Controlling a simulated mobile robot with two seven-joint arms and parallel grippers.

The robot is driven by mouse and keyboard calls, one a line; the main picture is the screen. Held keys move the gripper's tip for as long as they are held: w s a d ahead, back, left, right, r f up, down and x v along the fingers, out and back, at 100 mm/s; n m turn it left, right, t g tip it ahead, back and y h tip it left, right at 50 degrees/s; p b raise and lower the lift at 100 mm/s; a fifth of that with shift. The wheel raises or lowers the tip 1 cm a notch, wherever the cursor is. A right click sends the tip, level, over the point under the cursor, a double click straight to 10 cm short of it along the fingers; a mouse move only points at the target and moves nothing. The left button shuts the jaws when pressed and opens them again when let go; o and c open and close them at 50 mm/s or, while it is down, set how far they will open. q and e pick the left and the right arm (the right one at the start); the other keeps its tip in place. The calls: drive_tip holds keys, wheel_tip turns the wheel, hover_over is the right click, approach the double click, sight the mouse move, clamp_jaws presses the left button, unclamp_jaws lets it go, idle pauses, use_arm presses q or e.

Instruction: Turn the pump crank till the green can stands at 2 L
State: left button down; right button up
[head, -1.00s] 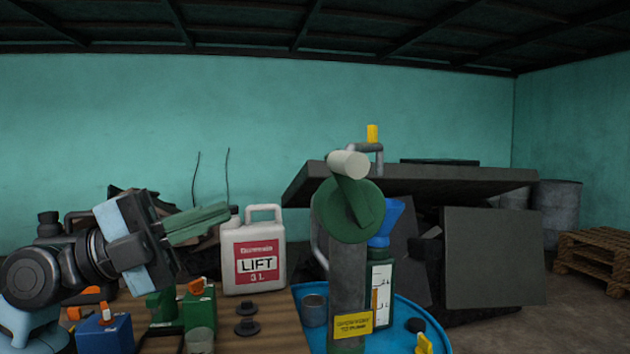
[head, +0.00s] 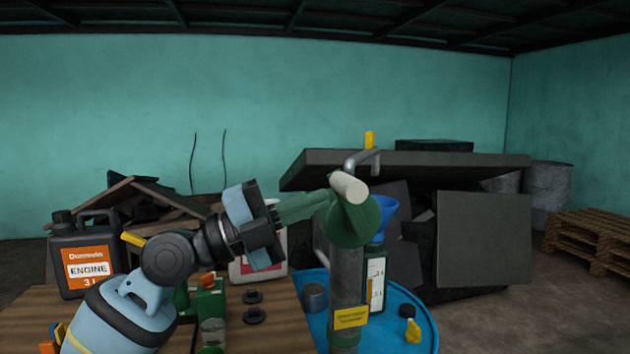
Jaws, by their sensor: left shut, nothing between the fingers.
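The pump crank has a green disc (head: 366,220) and a cream handle (head: 348,187) at its upper left, on top of a grey pump column (head: 346,275). The green can (head: 376,252) stands behind and right of the column, with a blue funnel (head: 383,212) in its neck. Its white scale (head: 376,272) shows an orange band low down; the figures are too small to read. My left gripper (head: 322,203) is shut, its green fingers pointing right, with tips just left of the crank. I cannot tell whether they touch it. My right gripper is not in view.
The pump stands on a blue drum top (head: 405,330). A yellow sign (head: 351,318) is on its column. On the wooden table (head: 275,335) are a black engine-oil jug (head: 85,262), a partly hidden white jug (head: 240,268) and black caps (head: 254,316). A grey cup (head: 315,298) stands left of the column.

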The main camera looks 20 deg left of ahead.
sight(342, 183)
use_arm(q)
drive_tip(key=shift+w+d+r, duration=0.3)
drive_tip(key=shift+w+d, duration=0.05)
drive_tip(key=shift+d, duration=0.15)
drive_tip(key=shift+w+d+f, duration=0.15)
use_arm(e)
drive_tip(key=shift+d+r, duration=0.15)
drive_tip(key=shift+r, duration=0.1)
use_arm(q)
drive_tip(key=shift+w+d+r+g+y+p, duration=0.15)
drive_tip(key=shift+r+y+p, duration=0.1)
drive_tip(key=shift+r, duration=0.15)
drive_tip(key=shift+d+r+g+y+p, duration=0.15)
drive_tip(key=shift+r+y+p, duration=0.1)
drive_tip(key=shift+r, duration=0.15)
drive_tip(key=shift+w+d+r, duration=0.15)
drive_tip(key=shift+w+d, duration=0.2)
drive_tip(key=shift+d, duration=0.1)
drive_tip(key=shift+d+r, duration=0.1)
drive_tip(key=shift+r, duration=0.05)
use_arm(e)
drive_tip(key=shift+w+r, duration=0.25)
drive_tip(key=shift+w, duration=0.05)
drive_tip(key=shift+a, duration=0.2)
